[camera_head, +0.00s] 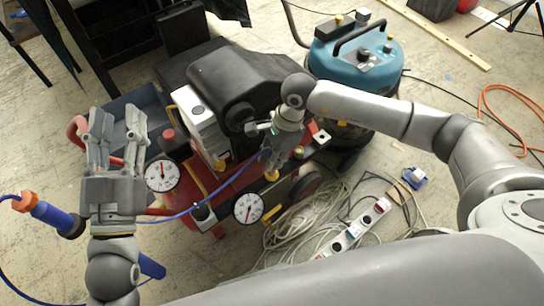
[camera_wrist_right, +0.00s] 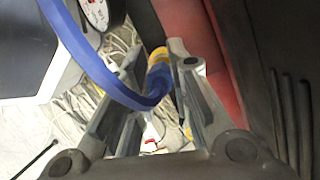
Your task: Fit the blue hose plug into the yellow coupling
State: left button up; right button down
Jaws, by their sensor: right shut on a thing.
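My right gripper (camera_head: 272,163) points down over the red machine. In the right wrist view its fingers (camera_wrist_right: 165,70) are closed around the blue hose plug (camera_wrist_right: 159,78). A blue hose (camera_wrist_right: 75,45) loops from the plug to the upper left. The yellow coupling (camera_wrist_right: 158,55) shows directly beyond the plug, in line with it; I cannot tell whether the plug is inside it or only against it. In the head view the yellow coupling (camera_head: 271,175) shows just below the right fingers. My left gripper (camera_head: 117,118) is open and empty at the left, its fingers apart.
The red compressor (camera_head: 240,180) carries pressure gauges (camera_head: 162,175) and a black motor housing (camera_head: 245,80). A teal vacuum (camera_head: 355,60) stands behind. Tangled cables (camera_head: 310,215) and a power strip (camera_head: 355,228) lie on the floor. A blue-and-orange tool (camera_head: 45,212) is near my left arm.

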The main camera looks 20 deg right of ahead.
jog(key=shift+f, duration=0.1)
jog(key=c, duration=1.3)
grip_release()
jog(key=v, duration=1.2)
